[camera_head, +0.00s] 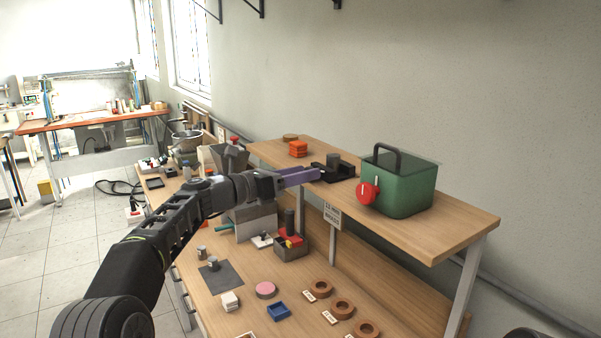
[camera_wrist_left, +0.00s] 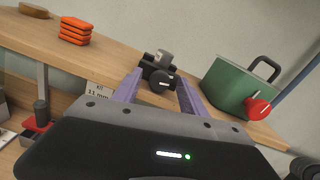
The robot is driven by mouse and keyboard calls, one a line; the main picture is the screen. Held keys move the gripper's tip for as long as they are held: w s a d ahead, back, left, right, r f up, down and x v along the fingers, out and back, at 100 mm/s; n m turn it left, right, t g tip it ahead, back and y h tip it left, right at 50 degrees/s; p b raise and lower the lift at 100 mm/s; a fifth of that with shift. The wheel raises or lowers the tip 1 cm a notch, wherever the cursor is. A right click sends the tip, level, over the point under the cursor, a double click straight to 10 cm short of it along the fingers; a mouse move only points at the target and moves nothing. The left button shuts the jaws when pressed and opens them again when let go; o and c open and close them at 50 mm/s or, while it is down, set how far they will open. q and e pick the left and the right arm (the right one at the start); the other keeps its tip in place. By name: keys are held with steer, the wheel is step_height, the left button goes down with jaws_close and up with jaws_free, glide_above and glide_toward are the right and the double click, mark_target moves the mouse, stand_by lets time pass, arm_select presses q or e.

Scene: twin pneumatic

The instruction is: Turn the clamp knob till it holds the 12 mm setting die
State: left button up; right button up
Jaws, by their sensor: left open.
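The dark clamp (camera_head: 343,170) sits on the raised wooden shelf. It also shows in the left wrist view, with a round black knob (camera_wrist_left: 162,82) facing me. A grey cylinder (camera_wrist_left: 164,57), which looks like the setting die, stands upright at the clamp; it shows in the head view too (camera_head: 333,160). I cannot tell how tightly it is held. My left gripper (camera_head: 316,175) is open in front of the clamp. In the left wrist view the knob appears between its purple fingers (camera_wrist_left: 160,86); I cannot tell whether they touch it. My right gripper is not in view.
A green box (camera_head: 405,185) with a black handle and a red knob (camera_head: 367,193) stands right of the clamp. Orange blocks (camera_head: 298,149) are stacked to its left. A small sign (camera_head: 332,215) hangs at the shelf's front. Rings, trays and blocks lie on the lower bench.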

arm_select(q)
steer(key=shift+c, duration=0.3)
jaws_close()
steer(key=m, duration=0.5)
steer(key=shift+m, duration=0.4)
steer(key=shift+o, duration=0.3)
jaws_free()
